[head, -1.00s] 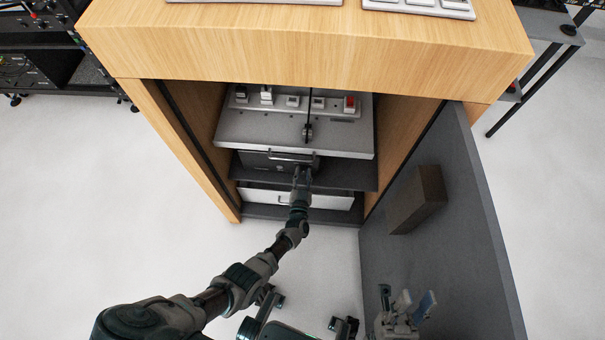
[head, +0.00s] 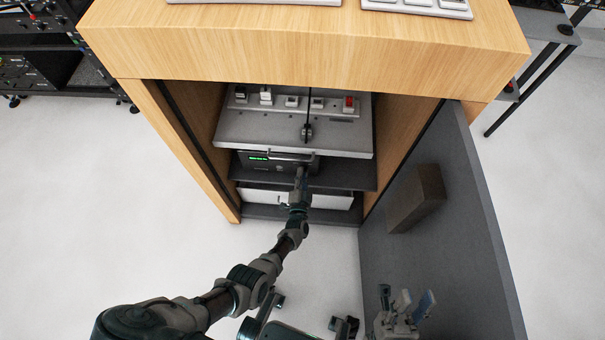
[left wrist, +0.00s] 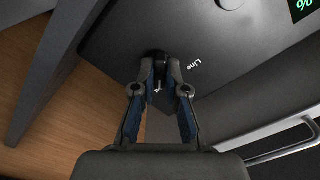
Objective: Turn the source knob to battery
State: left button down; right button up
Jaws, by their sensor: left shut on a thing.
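The source knob (left wrist: 157,56) is a small dark knob on the dark front panel of a unit (head: 250,165) inside the cabinet. In the left wrist view my left gripper (left wrist: 160,68) is shut on the knob, its fingertips on either side of it. The word "Line" is printed just right of the knob; another label between the fingers is mostly hidden. In the head view my left gripper (head: 302,172) is at the right part of the unit's front and covers the knob. My right gripper (head: 405,297) is at the bottom right, fingers apart and empty.
A green lit display (head: 259,157) is on the unit's left part and shows "%". A grey shelf with switches (head: 290,135) is above and a white drawer front (head: 330,199) below. The open cabinet door (head: 455,210) stands at right with a brown block (head: 416,198).

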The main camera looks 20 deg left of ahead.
pick_arm(q)
jog(key=shift+w+d+r, duration=0.1)
jog(key=shift+w+d, duration=0.05)
jog(key=c, duration=1.2)
grip_release()
jog(key=shift+w, duration=0.15)
jog(key=v, duration=1.2)
